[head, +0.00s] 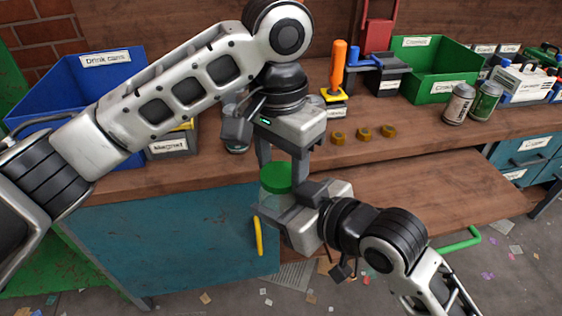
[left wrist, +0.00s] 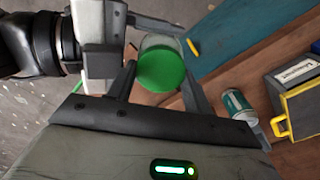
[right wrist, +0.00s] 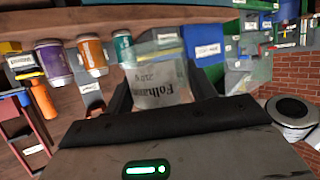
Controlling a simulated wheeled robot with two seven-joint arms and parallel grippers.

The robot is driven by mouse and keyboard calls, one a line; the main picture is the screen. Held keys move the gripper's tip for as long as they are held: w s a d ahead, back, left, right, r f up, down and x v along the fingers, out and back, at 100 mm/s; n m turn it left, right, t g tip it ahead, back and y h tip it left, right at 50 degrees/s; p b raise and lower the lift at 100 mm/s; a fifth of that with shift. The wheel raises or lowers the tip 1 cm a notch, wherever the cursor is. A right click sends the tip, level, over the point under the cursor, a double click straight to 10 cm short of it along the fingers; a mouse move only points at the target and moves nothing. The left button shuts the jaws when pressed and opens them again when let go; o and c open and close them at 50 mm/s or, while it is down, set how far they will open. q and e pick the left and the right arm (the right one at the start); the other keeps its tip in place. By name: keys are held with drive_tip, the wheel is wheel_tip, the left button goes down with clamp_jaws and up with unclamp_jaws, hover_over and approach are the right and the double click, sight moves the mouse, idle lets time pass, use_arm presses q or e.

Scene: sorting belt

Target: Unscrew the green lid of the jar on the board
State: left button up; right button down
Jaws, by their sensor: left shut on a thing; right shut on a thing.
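The jar is clear, with dark lettering on its side in the right wrist view (right wrist: 162,88). Its green lid (head: 274,178) is on top, and the lid faces the camera in the left wrist view (left wrist: 162,70). My left gripper (head: 282,172) reaches down from above and is shut on the lid, one finger on each side. My right gripper (head: 283,207) comes from the lower right and is shut on the jar's body, which it largely hides in the head view. The jar is held upright in front of the bench edge. Any gap between lid and jar cannot be told.
The bench holds a blue drink cans bin (head: 60,88), a green bin (head: 412,82), two cans (head: 459,103), several brass nuts (head: 363,134) and an orange-handled tool (head: 338,65). A bare wooden board (head: 420,185) extends at right. A yellow handle (head: 258,236) is on the blue cabinet (head: 170,240).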

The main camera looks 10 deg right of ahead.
use_arm(q)
drive_tip(key=shift+w+r, duration=0.1)
drive_tip(key=shift+r, duration=0.9)
drive_tip(key=shift+r, duration=0.15)
